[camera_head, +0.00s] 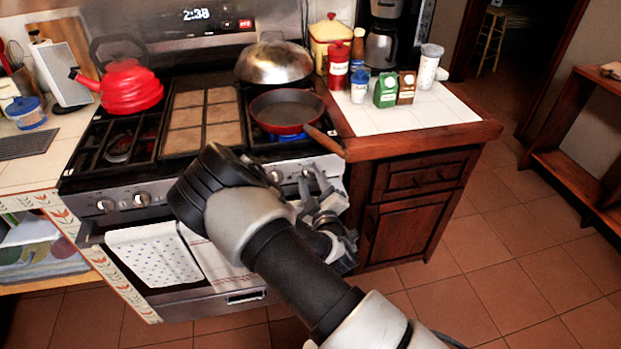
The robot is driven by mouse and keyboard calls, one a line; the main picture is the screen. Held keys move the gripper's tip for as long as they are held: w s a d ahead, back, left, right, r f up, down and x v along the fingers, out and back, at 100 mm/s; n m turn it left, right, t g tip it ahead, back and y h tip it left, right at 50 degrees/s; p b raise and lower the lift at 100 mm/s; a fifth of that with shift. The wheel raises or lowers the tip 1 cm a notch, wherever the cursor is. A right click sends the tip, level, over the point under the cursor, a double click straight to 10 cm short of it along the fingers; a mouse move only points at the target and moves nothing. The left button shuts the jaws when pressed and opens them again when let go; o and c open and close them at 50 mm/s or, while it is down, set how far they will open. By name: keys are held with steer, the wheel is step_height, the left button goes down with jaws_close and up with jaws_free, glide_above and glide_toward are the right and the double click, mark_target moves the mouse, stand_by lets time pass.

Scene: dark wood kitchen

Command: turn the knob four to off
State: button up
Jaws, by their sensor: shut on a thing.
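The stove front (170,192) carries a row of silver knobs. Two knobs (123,202) show at the left, and one (276,176) shows just right of my wrist. The rightmost knob (307,171) is at the front's right end. My gripper (313,177) is there, with its fingers closed around this rightmost knob, which they partly hide. The knob's exact angle cannot be read. Bluish spots show under the red frying pan (286,108) on the right-hand burner. My arm covers the middle of the stove front.
A red kettle (128,84) and a domed metal lid (273,62) stand on the stove. The pan's handle (325,141) juts out above my gripper. Towels (155,262) hang on the oven door. A wooden cabinet (415,205) stands right; the floor beyond is clear.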

steer(key=shift+m, duration=0.3)
steer(key=m+b, duration=0.2)
steer(key=m, duration=0.2)
steer(key=shift+d+b, duration=0.2)
steer(key=shift+b, duration=0.2)
steer(key=shift+d+r+m+b, duration=0.1)
steer(key=shift+m+b, duration=1.35)
steer(key=shift+m, duration=0.75)
steer(key=o, duration=1)
steer(key=shift+o, duration=0.2)
steer(key=p+v, duration=0.6)
steer(key=v, duration=1.1)
